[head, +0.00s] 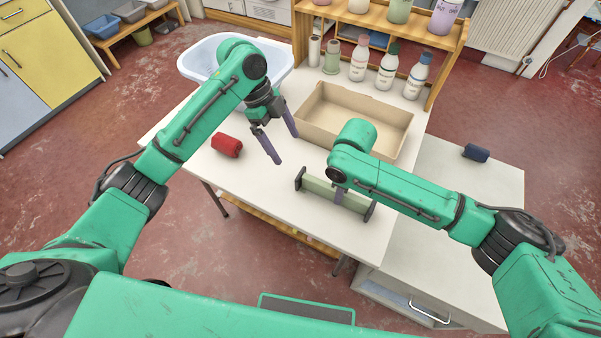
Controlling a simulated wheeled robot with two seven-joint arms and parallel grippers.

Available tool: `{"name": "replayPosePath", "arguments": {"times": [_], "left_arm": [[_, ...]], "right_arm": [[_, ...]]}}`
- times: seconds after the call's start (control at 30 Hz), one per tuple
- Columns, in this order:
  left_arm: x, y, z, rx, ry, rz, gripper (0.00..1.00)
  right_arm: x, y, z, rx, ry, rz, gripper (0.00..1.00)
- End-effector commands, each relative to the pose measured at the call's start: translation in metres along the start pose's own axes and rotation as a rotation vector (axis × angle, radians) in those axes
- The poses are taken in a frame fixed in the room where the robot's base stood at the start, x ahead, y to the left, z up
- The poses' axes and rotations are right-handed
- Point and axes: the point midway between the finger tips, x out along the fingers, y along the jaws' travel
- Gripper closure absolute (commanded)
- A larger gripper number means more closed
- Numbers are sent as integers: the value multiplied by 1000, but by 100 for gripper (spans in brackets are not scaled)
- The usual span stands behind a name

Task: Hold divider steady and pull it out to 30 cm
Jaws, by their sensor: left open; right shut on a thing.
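The divider (318,187) is a pale green bar with dark end plates, lying across the white table near its front right part. My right gripper (340,196) comes down over the middle of the bar and is shut on it; the arm above hides much of the grip. My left gripper (277,148) is open and empty, its purple-grey fingers hanging above the table to the left of and behind the divider, apart from it.
A beige tray (312,116) stands behind the divider. A red roll (227,145) lies to the left, and a dark blue roll (476,153) on the right-hand surface. A white basin (199,58) and several bottles (388,68) stand at the back. The front left tabletop is clear.

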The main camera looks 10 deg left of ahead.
Motion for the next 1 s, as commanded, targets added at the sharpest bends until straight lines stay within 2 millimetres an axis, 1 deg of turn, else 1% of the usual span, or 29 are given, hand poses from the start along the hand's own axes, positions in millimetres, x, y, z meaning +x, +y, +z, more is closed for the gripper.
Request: {"name": "replayPosePath", "arguments": {"times": [0.07,0.17,0.4,0.53,0.67,0.87,0.9,0.97,1.0], "left_arm": [[5,3,-3,34,-8,20,0],[21,4,-2,32,-7,21,0],[82,5,-2,27,-6,20,0],[107,4,-1,25,-6,17,0],[118,4,-1,26,-7,14,0],[120,4,0,26,-7,14,0],[120,4,0,25,-7,14,4],[120,4,0,25,-7,14,27],[119,4,0,25,-7,14,42]], "right_arm": [[0,0,0,0,0,0,100],[0,0,0,0,1,0,100],[0,0,0,0,0,0,100],[0,0,0,0,1,0,100],[0,0,0,0,1,0,100],[0,0,0,0,1,0,100],[0,0,0,0,1,0,100],[0,0,0,0,1,0,100],[0,0,0,0,1,0,100]]}}
